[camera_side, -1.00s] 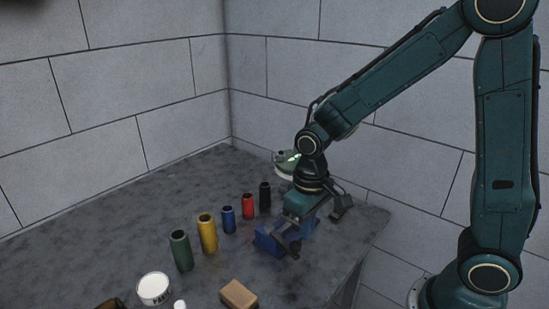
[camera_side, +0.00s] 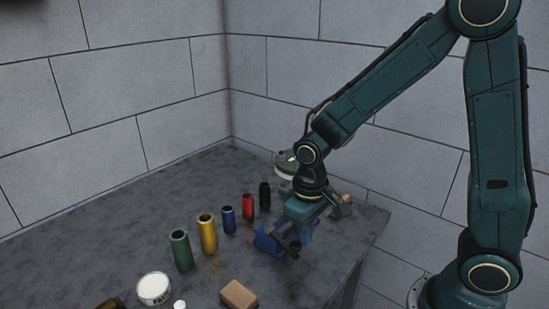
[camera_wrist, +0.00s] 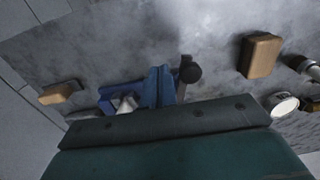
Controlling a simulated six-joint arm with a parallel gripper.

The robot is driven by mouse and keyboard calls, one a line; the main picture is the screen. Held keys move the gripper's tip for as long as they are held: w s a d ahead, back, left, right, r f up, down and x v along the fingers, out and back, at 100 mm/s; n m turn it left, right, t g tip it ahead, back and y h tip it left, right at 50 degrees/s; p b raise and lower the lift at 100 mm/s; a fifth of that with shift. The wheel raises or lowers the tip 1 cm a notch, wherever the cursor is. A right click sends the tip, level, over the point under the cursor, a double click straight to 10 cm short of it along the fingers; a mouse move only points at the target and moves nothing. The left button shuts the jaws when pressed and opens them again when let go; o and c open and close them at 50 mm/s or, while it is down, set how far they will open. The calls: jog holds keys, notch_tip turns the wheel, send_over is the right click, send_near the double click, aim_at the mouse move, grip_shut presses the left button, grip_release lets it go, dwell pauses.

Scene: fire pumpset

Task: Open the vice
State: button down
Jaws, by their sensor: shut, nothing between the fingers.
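The blue vice (camera_side: 268,240) stands near the right edge of the grey table, with a dark handle or screw end (camera_side: 294,248) toward the camera. In the wrist view the vice (camera_wrist: 160,86) lies just past my gripper's housing, its dark round knob (camera_wrist: 190,74) to the right. My gripper (camera_side: 303,214) points down directly over the vice, close to it and partly overlapping it in the side view. It is shut and empty. Its fingertips are largely hidden, so contact with the vice cannot be told. The gap between the vice's jaws is not clear.
Black (camera_side: 265,195), red (camera_side: 248,207), blue (camera_side: 228,219), yellow (camera_side: 207,233) and green (camera_side: 181,250) cylinders stand in a row left of the vice. A tan block (camera_side: 238,295) and a white round tin (camera_side: 154,288) lie in front. Walls stand behind the table.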

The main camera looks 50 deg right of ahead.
jog(key=shift+f, duration=0.8)
jog(key=shift+a, duration=0.2)
dwell(0.6)
